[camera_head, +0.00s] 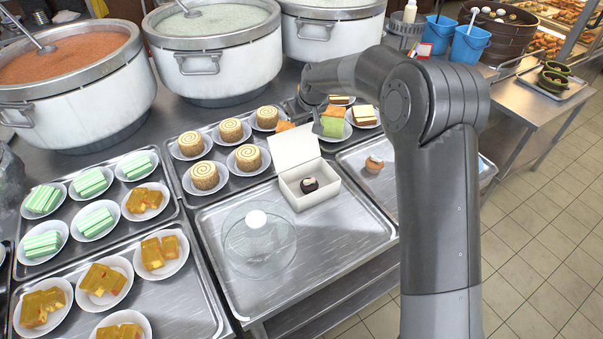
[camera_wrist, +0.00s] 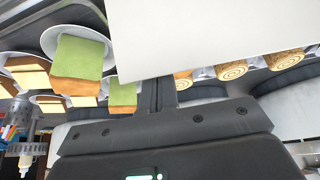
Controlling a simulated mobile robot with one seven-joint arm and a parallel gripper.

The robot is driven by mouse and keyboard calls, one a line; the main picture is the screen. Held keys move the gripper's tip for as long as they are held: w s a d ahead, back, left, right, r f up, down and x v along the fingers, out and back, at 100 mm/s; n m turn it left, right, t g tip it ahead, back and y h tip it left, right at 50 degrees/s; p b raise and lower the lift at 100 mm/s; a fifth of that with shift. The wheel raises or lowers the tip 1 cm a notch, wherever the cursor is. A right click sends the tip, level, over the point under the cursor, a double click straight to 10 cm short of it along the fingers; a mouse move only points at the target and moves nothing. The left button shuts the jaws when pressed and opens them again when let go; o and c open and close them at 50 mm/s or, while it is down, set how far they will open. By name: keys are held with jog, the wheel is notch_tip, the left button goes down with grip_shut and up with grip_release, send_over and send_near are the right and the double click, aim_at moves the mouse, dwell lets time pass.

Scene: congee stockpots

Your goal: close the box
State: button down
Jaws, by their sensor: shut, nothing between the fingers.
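The white box (camera_head: 314,198) stands on the front metal tray with its lid (camera_head: 293,147) raised at the back. A dark round pastry (camera_head: 310,185) with a light top sits inside it. My gripper (camera_head: 301,107) is behind the lid, near the plated cakes; its fingertips are hard to make out in the head view. In the wrist view, the shut, empty gripper (camera_wrist: 167,92) points at the lid (camera_wrist: 220,35), a large white panel at the top. I cannot tell whether they touch.
A clear glass dome (camera_head: 259,245) stands left of the box, and a cupcake (camera_head: 374,164) is to its right. Plated rolls (camera_head: 204,176) and a green cake (camera_head: 333,122) crowd behind it. Large stockpots (camera_head: 222,65) stand farther back. The tray's front right is clear.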

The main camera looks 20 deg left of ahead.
aim_at(308, 133)
jog(key=shift+s+d, duration=0.1)
dwell(0.3)
jog(key=s+d, duration=0.6)
jog(key=shift+s+d, duration=0.2)
dwell(2.3)
jog(key=shift+w+a, duration=0.1)
dwell(0.8)
jog(key=shift+w+a, duration=1.35)
jog(key=shift+r, duration=0.1)
notch_tip(308, 133, up, 8)
jog(key=shift+d, duration=0.1)
dwell(0.6)
